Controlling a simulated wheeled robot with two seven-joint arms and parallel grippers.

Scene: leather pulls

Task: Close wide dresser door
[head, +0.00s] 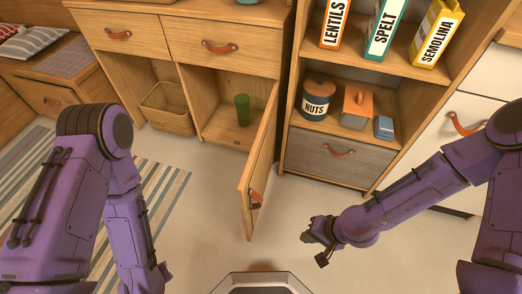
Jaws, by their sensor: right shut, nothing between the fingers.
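The wide wooden dresser (180,44) stands at the back, with two closed drawers on top and open compartments below. Its door (259,165) stands open, hinged at the right side of the lower opening and swung out toward me. A leather pull (256,199) shows near the door's free edge. My right gripper (314,243) is shut and empty over the floor, to the right of the door's free end and apart from it. My left arm comes down at the left, and its gripper is outside the picture.
Inside the dresser are a wicker basket (166,110) and a green cup (242,110). To the right, a shelf unit (290,98) holds boxes and a nuts canister (317,98). A striped rug (160,197) lies at left. Floor around the door is clear.

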